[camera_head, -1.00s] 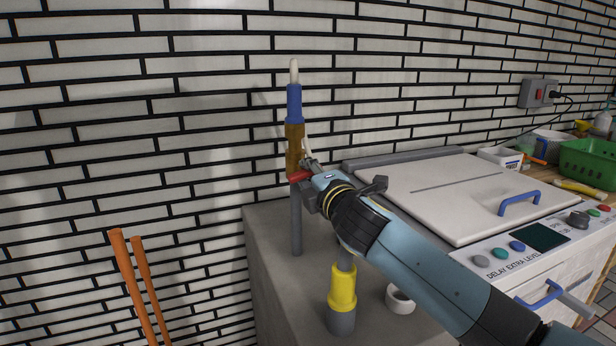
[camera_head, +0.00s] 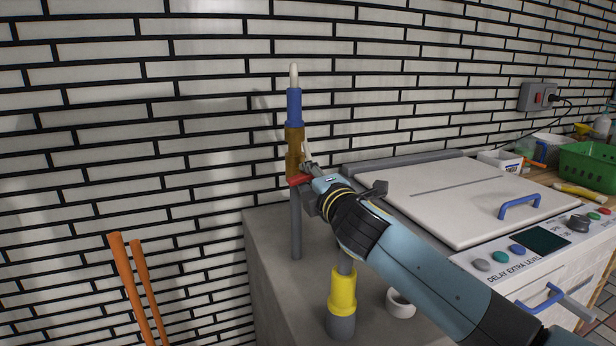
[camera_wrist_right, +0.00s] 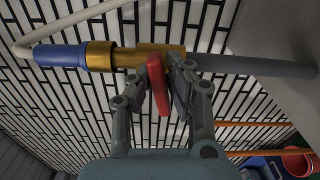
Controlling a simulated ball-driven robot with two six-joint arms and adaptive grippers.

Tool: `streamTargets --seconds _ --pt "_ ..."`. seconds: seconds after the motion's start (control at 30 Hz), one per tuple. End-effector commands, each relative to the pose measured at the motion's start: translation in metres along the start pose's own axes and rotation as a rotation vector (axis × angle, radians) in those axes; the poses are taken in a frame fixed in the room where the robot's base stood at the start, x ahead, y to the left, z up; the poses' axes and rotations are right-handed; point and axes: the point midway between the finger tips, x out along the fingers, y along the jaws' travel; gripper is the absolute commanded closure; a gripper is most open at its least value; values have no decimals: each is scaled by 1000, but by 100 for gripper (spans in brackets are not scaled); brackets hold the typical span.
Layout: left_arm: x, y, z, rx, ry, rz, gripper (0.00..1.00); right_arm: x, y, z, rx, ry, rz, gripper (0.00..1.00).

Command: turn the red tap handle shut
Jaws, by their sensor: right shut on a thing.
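The red tap handle (camera_head: 299,180) sits on a brass valve body (camera_head: 294,150) of an upright pipe in front of the tiled wall. A blue sleeve (camera_head: 294,106) is above the brass. My right gripper (camera_head: 309,174) reaches the handle from the right. In the right wrist view the red handle (camera_wrist_right: 157,84) stands between the two fingers of my right gripper (camera_wrist_right: 157,95), which is shut on it. There the handle lies across the line of the brass body (camera_wrist_right: 125,58) and pipe. The far side of the handle is hidden. My left gripper is not in view.
A grey counter (camera_head: 275,240) lies below, with a yellow-collared post (camera_head: 342,290) and a white ring (camera_head: 400,303). A white-lidded machine (camera_head: 450,195) stands to the right. Orange poles (camera_head: 135,290) are at the lower left. A pale hose (camera_wrist_right: 25,45) curves near the pipe.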

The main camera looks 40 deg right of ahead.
Motion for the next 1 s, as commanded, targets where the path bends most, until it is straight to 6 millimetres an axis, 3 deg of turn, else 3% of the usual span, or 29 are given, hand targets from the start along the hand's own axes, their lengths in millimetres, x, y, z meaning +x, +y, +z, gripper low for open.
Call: streamTargets --seconds 0.4,0.43,0.6,0.87,1.0 --pt "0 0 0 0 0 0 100 0 -2 0 -1 -1 -3 100" --pt "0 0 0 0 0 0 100 0 -2 0 -1 -1 -3 84" --pt "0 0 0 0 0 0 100 0 -1 0 -1 -1 -2 63" --pt "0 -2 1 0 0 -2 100 -1 -1 0 -1 0 -1 63" --pt "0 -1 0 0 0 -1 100 -15 -2 0 -1 0 -2 63"
